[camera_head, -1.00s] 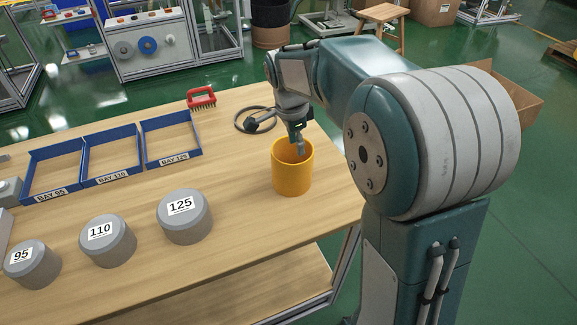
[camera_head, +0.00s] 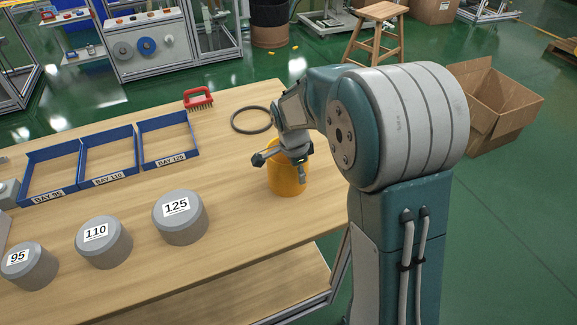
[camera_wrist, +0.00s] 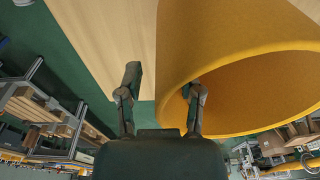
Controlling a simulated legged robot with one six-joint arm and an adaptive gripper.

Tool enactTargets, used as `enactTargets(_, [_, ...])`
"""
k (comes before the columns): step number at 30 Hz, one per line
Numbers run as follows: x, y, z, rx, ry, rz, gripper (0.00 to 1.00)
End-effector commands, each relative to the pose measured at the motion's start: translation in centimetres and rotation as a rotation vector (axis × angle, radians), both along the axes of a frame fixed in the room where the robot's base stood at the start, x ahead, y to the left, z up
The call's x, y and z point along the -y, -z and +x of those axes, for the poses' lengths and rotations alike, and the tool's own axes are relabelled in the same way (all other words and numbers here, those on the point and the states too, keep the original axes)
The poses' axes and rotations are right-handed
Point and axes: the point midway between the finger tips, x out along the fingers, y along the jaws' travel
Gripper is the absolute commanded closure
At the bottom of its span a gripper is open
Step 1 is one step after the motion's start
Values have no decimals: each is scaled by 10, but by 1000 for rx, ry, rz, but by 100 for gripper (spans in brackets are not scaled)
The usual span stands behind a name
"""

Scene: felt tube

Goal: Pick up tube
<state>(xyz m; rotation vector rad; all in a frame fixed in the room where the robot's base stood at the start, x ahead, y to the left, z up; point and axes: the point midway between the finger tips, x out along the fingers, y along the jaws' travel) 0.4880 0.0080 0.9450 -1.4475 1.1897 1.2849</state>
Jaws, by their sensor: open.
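The yellow-orange tube (camera_head: 287,183) stands upright on the wooden table near its right edge. My gripper (camera_head: 280,166) is at its top and hides much of its rim in the head view. In the wrist view the tube (camera_wrist: 235,45) fills the upper right, with its round mouth towards the camera. My gripper is open there (camera_wrist: 162,82): the left finger is outside the tube, and the right finger appears inside the mouth. The near wall shows between the fingers. I cannot tell whether either finger touches it.
Grey cylinders marked 95 (camera_head: 29,268), 110 (camera_head: 104,244) and 125 (camera_head: 180,220) stand left of the tube. Blue open bays (camera_head: 110,184) lie behind them. A dark ring (camera_head: 251,120) and a red brush (camera_head: 198,98) lie behind the tube. Table between the 125 cylinder and tube is clear.

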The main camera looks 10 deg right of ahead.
Motion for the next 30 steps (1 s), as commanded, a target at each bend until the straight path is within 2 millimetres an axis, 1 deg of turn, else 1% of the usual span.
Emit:
enactTargets(1, [-1,0,0,0,-1,0,57])
enactTargets(2, [-1,0,0,0,-1,0,70])
enactTargets(3, [-1,0,0,0,-1,0,88])
enactTargets(4, [-1,0,0,0,-1,0,100])
enactTargets(16, [-1,0,0,-1,-1,0,100])
enactTargets(20, [-1,-3,1,0,-1,0,100])
enactTargets(23, [-1,-11,1,1,-1,0,100])
enactTargets(27, [-1,-32,1,4,-1,1,100])
enactTargets(30, [-8,-46,-9,4,-2,1,100])
